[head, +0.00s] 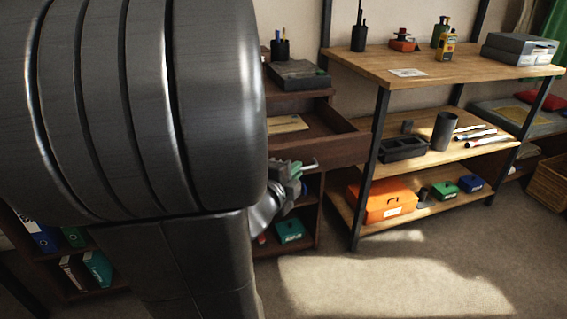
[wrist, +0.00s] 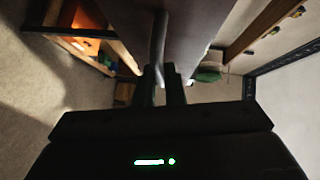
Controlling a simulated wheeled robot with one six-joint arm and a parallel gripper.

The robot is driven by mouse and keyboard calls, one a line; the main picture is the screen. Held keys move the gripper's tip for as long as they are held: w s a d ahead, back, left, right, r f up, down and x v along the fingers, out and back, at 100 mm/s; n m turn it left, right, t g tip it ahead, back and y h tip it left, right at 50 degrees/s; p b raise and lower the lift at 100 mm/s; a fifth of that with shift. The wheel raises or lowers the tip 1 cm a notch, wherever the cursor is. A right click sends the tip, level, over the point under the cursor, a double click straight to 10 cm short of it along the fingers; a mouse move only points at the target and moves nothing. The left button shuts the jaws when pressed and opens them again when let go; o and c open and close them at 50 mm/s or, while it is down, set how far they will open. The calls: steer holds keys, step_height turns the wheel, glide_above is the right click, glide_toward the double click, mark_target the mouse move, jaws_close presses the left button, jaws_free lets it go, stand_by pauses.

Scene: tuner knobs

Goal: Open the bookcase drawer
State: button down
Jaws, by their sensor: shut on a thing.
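The dark brown bookcase drawer (head: 342,151) stands out from the bookcase (head: 318,210), and its inside shows from above. Its pale bar handle (head: 310,166) is on the front face. My gripper (head: 297,170) is at the handle, partly hidden behind my own arm in the head view. In the wrist view my gripper (wrist: 164,84) is shut on the handle (wrist: 159,38), which runs up between the fingers. The drawer front (wrist: 195,35) lies close beyond the fingertips.
A wooden shelf unit (head: 385,65) with dark metal posts stands just right of the drawer. An orange toolbox (head: 385,203) and several small boxes sit on its low shelf. A teal box (head: 290,231) is below the drawer. The carpet (head: 400,285) in front is clear.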

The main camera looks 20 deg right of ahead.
steer(key=c, duration=1.5)
jaws_free()
steer(key=shift+p+v, duration=2)
steer(key=shift+v, duration=4.95)
steer(key=shift+d, duration=0.1)
steer(key=shift+b+x, duration=1.8)
steer(key=shift+x, duration=4.4)
